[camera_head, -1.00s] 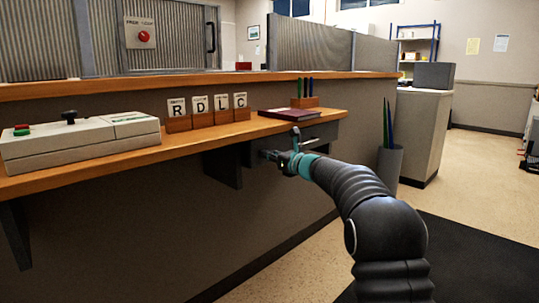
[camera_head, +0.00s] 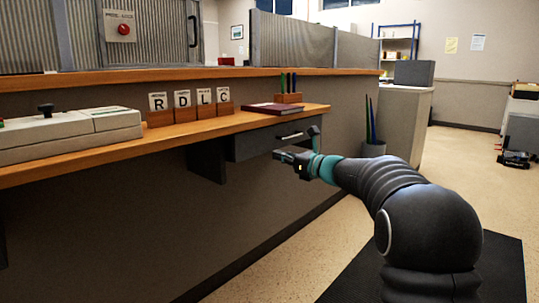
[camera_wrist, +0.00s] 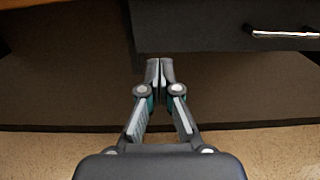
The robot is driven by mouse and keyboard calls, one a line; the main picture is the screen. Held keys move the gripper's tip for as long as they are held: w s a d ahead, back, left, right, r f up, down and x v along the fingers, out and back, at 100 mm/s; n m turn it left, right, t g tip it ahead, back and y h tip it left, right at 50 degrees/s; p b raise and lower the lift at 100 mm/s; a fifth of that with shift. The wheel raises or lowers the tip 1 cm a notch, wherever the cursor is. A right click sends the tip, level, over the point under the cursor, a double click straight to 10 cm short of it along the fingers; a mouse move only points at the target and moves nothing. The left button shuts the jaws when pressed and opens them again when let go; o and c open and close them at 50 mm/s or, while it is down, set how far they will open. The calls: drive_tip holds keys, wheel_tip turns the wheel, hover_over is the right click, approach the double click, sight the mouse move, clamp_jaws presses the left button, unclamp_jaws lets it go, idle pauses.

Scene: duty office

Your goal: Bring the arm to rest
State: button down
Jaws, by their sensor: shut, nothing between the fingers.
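My gripper (camera_head: 283,155) is out in front of the counter, just below a dark drawer (camera_head: 262,143) with a metal handle. In the wrist view my gripper (camera_wrist: 160,66) is shut, its fingertips together with nothing between them. The drawer also shows at the upper right of the wrist view (camera_wrist: 210,28), with its handle (camera_wrist: 282,33) to the right of the fingers. The fingers look apart from the handle. The drawer's front is in line under the shelf and looks shut.
The wooden shelf (camera_head: 160,148) holds a grey control box (camera_head: 70,136), letter cards in wooden blocks (camera_head: 185,112), a dark red book (camera_head: 272,109) and a pen holder (camera_head: 289,98). A bin with long rods (camera_head: 373,148) stands right of the counter. Open floor (camera_head: 460,165) lies to the right.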

drive_tip(key=s+f+n+g+h, duration=0.1)
drive_tip(key=s+f+n+g, duration=0.1)
drive_tip(key=s+f+n, duration=0.3)
drive_tip(key=s+f+n+g+h, duration=0.1)
drive_tip(key=s+f+n+g, duration=0.15)
drive_tip(key=f, duration=0.45)
drive_tip(key=s+d+f+n+g+h, duration=0.1)
drive_tip(key=s+f+n+g+h, duration=0.25)
drive_tip(key=s+n, duration=0.6)
drive_tip(key=s+d+n+h+p, duration=0.1)
drive_tip(key=s+d+n+h, duration=0.1)
drive_tip(key=s, duration=0.8)
drive_tip(key=s+d+r+n+h+p, duration=0.1)
drive_tip(key=s+d+n+h, duration=0.2)
drive_tip(key=s, duration=0.8)
drive_tip(key=s+d+r+n+h+p, duration=0.1)
drive_tip(key=s+n, duration=0.4)
drive_tip(key=s, duration=0.6)
drive_tip(key=shift+d+t+h+p, duration=0.45)
drive_tip(key=shift+d+h, duration=0.2)
drive_tip(key=shift+d, duration=0.25)
drive_tip(key=shift+s, duration=0.2)
